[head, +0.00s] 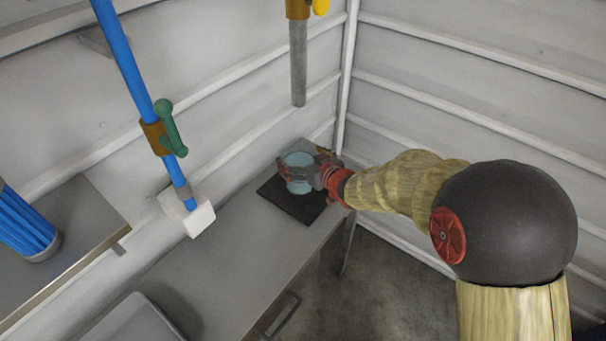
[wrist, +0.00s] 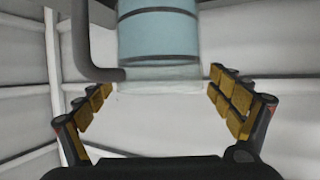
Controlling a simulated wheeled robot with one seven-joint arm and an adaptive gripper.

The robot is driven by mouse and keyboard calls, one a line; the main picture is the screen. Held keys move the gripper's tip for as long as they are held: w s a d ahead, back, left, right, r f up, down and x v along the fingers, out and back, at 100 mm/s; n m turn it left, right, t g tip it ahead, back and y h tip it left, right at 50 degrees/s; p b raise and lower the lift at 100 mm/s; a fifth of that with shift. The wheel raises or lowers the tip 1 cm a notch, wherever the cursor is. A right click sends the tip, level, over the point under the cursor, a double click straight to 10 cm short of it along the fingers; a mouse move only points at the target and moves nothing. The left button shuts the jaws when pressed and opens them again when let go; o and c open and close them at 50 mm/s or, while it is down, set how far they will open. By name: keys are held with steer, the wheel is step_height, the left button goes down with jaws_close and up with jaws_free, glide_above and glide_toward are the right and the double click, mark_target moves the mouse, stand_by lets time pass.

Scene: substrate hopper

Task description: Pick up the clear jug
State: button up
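The clear jug (head: 298,172) holds pale blue liquid and stands over the black mat (head: 305,211) on the bench; whether it touches the mat is hard to tell. In the wrist view the jug (wrist: 158,35) is at the top centre, with dark bands, a clear end low in the picture and a grey handle (wrist: 84,45) on the left. My gripper (head: 305,165) reaches in from the right, with its fingers on either side of the jug. In the wrist view my gripper (wrist: 160,88) is open, with small gaps between its yellow pads and the jug.
A grey pipe (head: 298,65) hangs above and behind the jug. A blue pole (head: 130,60) with a green handle and a white block (head: 188,213) stands to the left. A grey tray (head: 130,322) lies at the near left. The bench (head: 215,270) between is clear.

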steer(key=c, duration=1.9)
steer(key=shift+r, duration=0.15)
steer(key=shift+c, duration=0.3)
steer(key=shift+r, duration=0.1)
